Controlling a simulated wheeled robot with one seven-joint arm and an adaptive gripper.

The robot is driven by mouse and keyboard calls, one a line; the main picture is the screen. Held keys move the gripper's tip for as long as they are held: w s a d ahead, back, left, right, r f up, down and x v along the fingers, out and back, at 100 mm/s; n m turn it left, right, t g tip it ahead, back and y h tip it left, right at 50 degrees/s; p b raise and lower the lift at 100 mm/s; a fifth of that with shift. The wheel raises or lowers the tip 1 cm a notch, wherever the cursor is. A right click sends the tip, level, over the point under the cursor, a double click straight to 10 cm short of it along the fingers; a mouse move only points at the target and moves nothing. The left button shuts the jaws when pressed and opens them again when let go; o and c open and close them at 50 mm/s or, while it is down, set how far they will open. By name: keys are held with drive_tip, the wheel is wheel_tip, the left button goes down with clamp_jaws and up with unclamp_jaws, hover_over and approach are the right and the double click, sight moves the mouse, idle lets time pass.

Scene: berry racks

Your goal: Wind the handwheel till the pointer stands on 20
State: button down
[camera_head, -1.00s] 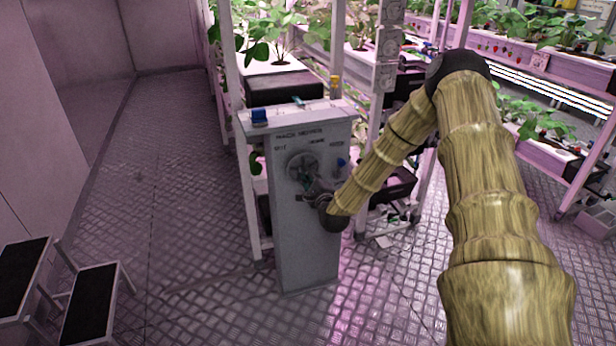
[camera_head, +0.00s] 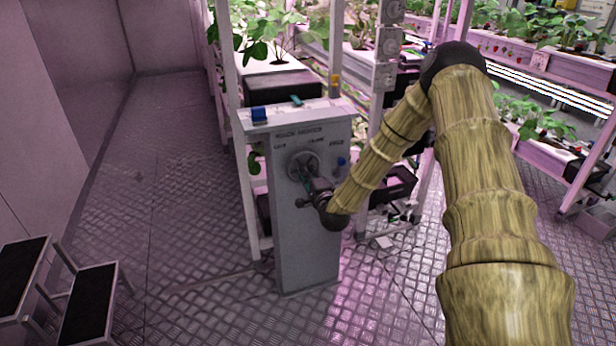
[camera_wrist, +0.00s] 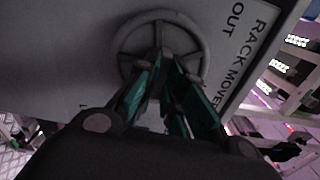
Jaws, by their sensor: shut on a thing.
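The grey handwheel (camera_head: 302,163) sits on the front of a grey pedestal (camera_head: 308,245) and shows large in the wrist view (camera_wrist: 150,35). My gripper (camera_head: 312,184) is at the lower part of the wheel. In the wrist view my gripper (camera_wrist: 164,62) has its green fingers drawn together at the wheel's lower side, shut on it. The fingers hide what exactly they hold, rim or knob. I cannot make out the pointer or its scale in either view. Lettering shows on the panel above the wheel, including "RACK MOVE" and "OUT" in the wrist view.
A blue button (camera_head: 341,161) is on the panel right of the wheel. A blue block (camera_head: 259,114) lies on the pedestal's top. Plant racks stand behind and to the right. A step stool (camera_head: 88,305) is at lower left.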

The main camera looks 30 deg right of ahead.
drive_tip(key=shift+s+f+n+b, duration=0.15)
drive_tip(key=shift+n+b, duration=0.55)
drive_tip(key=shift+n, duration=6.35)
drive_tip(key=shift+f+n+b, duration=0.1)
drive_tip(key=shift+n+b, duration=0.6)
drive_tip(key=shift+n, duration=6.35)
drive_tip(key=c, duration=1.5)
unclamp_jaws()
drive_tip(key=shift+d, duration=0.1)
drive_tip(key=shift+r, duration=0.15)
